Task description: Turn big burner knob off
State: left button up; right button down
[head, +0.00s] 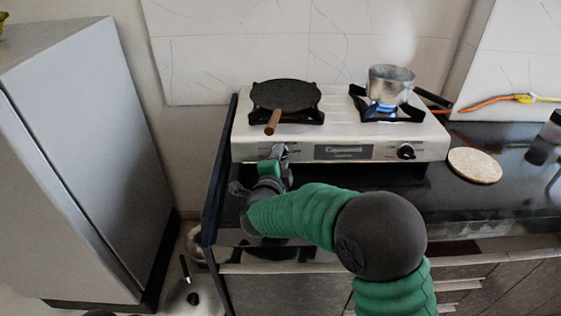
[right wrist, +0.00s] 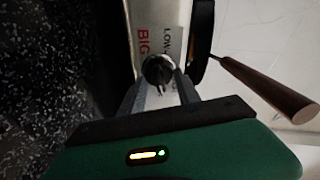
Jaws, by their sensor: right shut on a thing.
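The big burner knob (right wrist: 158,70) is dark and round, on the stove's front panel beside red letters reading "BIG" in the right wrist view. My right gripper (right wrist: 160,82) is shut on this knob, with a finger on each side of it. In the head view my right gripper (head: 281,152) is at the left end of the front panel of the white stove (head: 345,153) and hides the knob. The left burner under the black flat pan (head: 285,94) shows no visible flame. My left gripper is not in view.
A metal pot (head: 391,84) stands on the right burner over a blue flame (head: 381,108). The other knob (head: 405,151) is at the panel's right. The pan's wooden handle (head: 273,122) points forward above my gripper. A round board (head: 474,165) lies right of the stove.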

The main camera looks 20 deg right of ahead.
jog(key=shift+f+m+g+b, duration=0.25)
jog(key=shift+m+g+b, duration=0.1)
jog(key=shift+m, duration=0.85)
jog(key=shift+s, duration=0.1)
jog(key=c, duration=0.9)
grip_release()
jog(key=shift+o, duration=0.2)
jog(key=shift+r, duration=0.1)
jog(key=p+v, duration=0.2)
jog(key=v, duration=1.4)
jog(key=shift+s, duration=0.35)
